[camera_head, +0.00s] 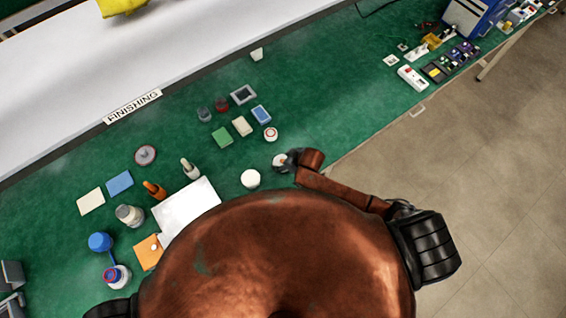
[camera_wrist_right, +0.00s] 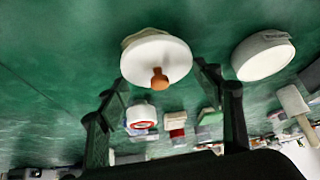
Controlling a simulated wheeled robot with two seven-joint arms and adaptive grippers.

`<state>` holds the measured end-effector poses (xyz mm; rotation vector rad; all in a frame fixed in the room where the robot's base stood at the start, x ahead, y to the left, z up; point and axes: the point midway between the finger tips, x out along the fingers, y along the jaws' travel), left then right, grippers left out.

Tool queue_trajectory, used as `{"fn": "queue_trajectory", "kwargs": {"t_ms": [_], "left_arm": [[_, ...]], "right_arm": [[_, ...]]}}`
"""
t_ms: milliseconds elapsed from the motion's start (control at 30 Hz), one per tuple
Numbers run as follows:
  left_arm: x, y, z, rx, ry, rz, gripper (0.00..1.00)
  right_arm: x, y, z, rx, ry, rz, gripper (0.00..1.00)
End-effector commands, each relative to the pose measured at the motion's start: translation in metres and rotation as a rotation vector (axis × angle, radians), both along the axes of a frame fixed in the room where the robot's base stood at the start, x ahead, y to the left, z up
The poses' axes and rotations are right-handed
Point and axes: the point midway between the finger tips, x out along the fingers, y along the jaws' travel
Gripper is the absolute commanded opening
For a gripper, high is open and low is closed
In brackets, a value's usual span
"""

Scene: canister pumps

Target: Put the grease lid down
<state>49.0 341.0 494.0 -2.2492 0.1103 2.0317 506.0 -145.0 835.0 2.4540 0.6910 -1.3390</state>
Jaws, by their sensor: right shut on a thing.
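My right gripper (camera_head: 289,160) is low over the green bench near its front edge, shut on the grease lid. The grease lid (camera_head: 279,161) is a pale disc in the head view, partly hidden by the fingers. In the right wrist view the lid (camera_wrist_right: 150,52) is a white disc with a small orange-brown knob, between the fingertips of the right gripper (camera_wrist_right: 160,82). I cannot tell whether the lid touches the bench. A round white pot (camera_head: 250,178) stands just left of it; in the right wrist view this pot (camera_wrist_right: 263,57) is at the right. My left gripper is not in view.
A small white jar with a red ring (camera_head: 271,134) stands behind the gripper. Coloured pads, such as the green one (camera_head: 222,137), lie further back. A white sheet (camera_head: 186,207) and bottles are to the left. The bench right of the jar is clear.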

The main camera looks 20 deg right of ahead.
Motion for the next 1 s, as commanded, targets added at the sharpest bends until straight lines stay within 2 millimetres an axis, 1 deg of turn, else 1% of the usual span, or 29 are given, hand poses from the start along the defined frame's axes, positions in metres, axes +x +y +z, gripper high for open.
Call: {"fn": "queue_trajectory", "kwargs": {"t_ms": [33,133,500,533,700,767,1000], "left_arm": [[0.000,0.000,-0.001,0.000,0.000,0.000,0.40],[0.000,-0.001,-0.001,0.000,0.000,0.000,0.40],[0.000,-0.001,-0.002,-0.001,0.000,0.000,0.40],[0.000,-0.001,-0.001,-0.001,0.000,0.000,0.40],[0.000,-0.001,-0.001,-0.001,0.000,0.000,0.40],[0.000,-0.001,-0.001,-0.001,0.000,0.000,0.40],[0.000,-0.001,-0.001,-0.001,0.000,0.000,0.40]], "right_arm": [[-0.002,0.001,-0.009,0.001,0.003,0.000,0.44],[-0.001,0.001,-0.018,0.000,0.001,0.002,0.44],[-0.002,0.001,-0.022,0.000,0.001,0.002,0.44],[-0.002,0.001,-0.021,0.000,0.001,0.003,0.62],[-0.002,0.001,-0.021,0.000,0.001,0.002,0.74],[-0.002,0.001,-0.021,0.000,0.001,0.002,0.78],[-0.002,0.001,-0.021,0.000,0.001,0.002,0.78]]}}
